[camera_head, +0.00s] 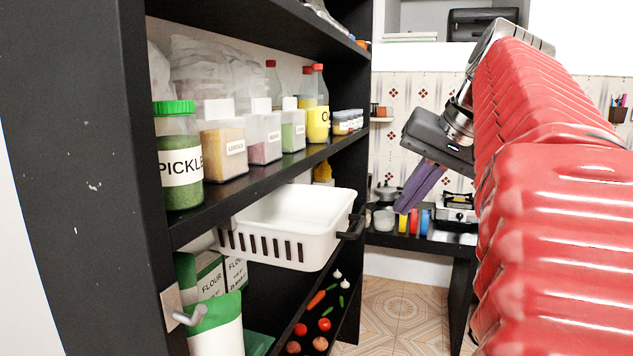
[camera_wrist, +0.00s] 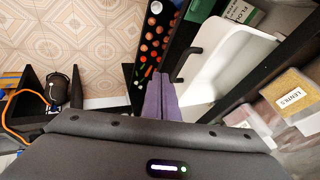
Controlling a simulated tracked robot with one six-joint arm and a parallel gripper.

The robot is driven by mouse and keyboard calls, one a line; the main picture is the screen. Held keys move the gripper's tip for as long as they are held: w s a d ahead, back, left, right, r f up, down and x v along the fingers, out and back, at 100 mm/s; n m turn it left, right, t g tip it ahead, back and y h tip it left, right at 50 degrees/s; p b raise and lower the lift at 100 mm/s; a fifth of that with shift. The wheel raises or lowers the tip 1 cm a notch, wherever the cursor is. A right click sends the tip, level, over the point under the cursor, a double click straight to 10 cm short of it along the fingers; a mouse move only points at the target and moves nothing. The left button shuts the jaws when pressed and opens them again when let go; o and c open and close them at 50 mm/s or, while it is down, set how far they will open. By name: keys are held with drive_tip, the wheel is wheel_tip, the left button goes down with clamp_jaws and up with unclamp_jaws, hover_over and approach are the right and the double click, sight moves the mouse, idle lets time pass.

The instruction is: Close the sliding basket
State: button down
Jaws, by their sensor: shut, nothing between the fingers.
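The white sliding basket (camera_head: 300,215) sticks out from under the middle shelf of the black rack and is empty. Its black handle (camera_head: 352,227) is on the end facing right. In the wrist view the basket (camera_wrist: 225,62) lies right of the fingers, with its dark handle (camera_wrist: 186,64) on the near-left end. My gripper (camera_head: 403,210) has purple fingers pressed together with nothing between them, pointing down and left. The fingertips are right of the handle, with a visible gap in the head view. In the wrist view the fingers (camera_wrist: 158,78) are left of the handle.
The black rack's shelf (camera_head: 250,180) above the basket holds a pickle jar (camera_head: 178,155), several food containers and bottles. Vegetables (camera_head: 322,318) lie on the lower shelf. Flour bags (camera_head: 208,280) stand lower left. A stove (camera_head: 457,208) is behind my arm. Tiled floor (camera_head: 400,310) is open.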

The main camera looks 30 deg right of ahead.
drive_tip(key=w+a+f, duration=0.2)
drive_tip(key=w+f, duration=0.2)
drive_tip(key=w, duration=0.1)
drive_tip(key=shift+w+a+f, duration=0.2)
drive_tip(key=shift+a, duration=0.05)
